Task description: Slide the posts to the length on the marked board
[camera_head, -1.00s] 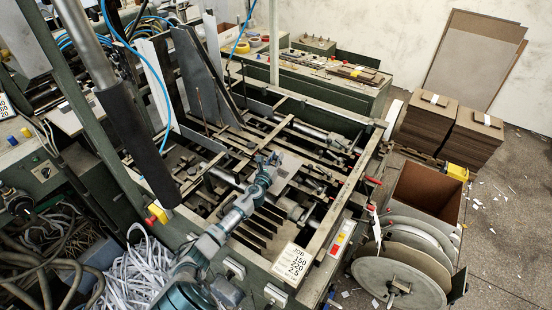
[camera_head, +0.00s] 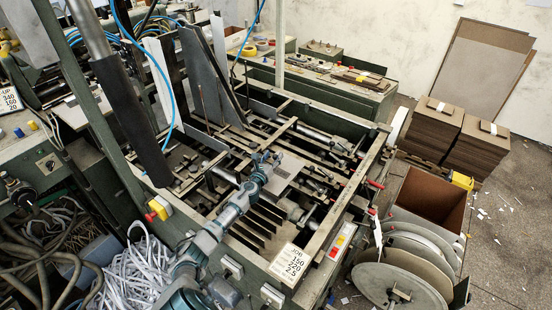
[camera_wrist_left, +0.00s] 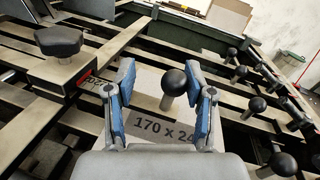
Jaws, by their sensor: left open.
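My left gripper (camera_head: 266,160) is over the feeder's bars in the head view. In the left wrist view its blue-padded fingers (camera_wrist_left: 166,88) are open, one on each side of a black ball knob (camera_wrist_left: 173,82). A pale grey board (camera_wrist_left: 150,108) under the fingers carries the marking "170 x 24", cut off by a finger. More ball-topped posts (camera_wrist_left: 283,163) stand on the rails at right. A black clamp knob (camera_wrist_left: 59,41) sits on a metal block at left. My right gripper is not in view.
A job card (camera_head: 290,263) reading 150, 220, 2.5 sits at the feeder's front corner. Tall dark plates (camera_head: 205,75) rise at the back left. Rails and crossbars (camera_head: 345,200) surround the gripper. Stacked boards (camera_head: 432,130) and reels (camera_head: 400,285) stand at right.

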